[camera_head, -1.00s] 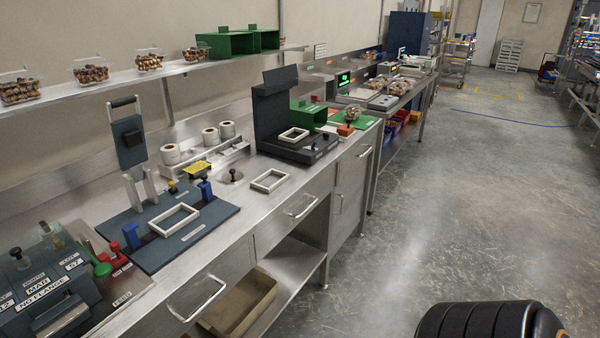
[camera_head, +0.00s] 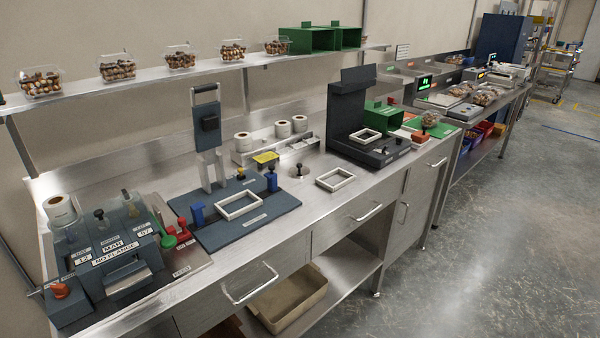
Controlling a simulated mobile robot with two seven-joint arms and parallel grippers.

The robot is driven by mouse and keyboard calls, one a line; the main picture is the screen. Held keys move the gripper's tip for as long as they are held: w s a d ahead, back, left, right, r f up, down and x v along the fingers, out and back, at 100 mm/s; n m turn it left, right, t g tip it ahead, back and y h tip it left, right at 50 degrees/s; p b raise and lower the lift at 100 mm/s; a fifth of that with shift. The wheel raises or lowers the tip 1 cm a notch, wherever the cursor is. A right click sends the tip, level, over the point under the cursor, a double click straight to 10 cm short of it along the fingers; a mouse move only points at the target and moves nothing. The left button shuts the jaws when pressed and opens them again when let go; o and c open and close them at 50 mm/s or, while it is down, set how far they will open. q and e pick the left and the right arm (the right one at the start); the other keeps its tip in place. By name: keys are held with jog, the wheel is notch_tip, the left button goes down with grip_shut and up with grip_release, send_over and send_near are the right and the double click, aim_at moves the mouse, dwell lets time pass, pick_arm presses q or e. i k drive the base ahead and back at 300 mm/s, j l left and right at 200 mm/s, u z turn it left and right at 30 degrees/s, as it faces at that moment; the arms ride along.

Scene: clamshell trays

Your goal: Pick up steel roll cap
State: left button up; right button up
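A low round steel disc with a dark knob (camera_head: 299,172) lies on the steel bench and looks like the steel roll cap. It sits behind the dark blue plate and to the left of a loose white frame. Neither of my grippers shows in the head view.
The steel bench (camera_head: 290,240) holds a labelling machine (camera_head: 118,258), a dark blue plate with a white frame (camera_head: 238,205), white rolls (camera_head: 282,129), a loose white frame (camera_head: 335,179) and a tall dark press (camera_head: 347,110). A shelf (camera_head: 200,68) with clamshells runs above. The floor at right is clear.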

aim_at(299, 171)
jog(key=i+l+u, duration=0.1)
jog(key=u, duration=0.35)
jog(key=l+u, duration=0.2)
jog(key=u, duration=0.3)
jog(key=l+u, duration=0.15)
jog(key=u, duration=0.3)
jog(key=l+u, duration=0.5)
jog(key=l, duration=0.4)
jog(key=k, duration=0.05)
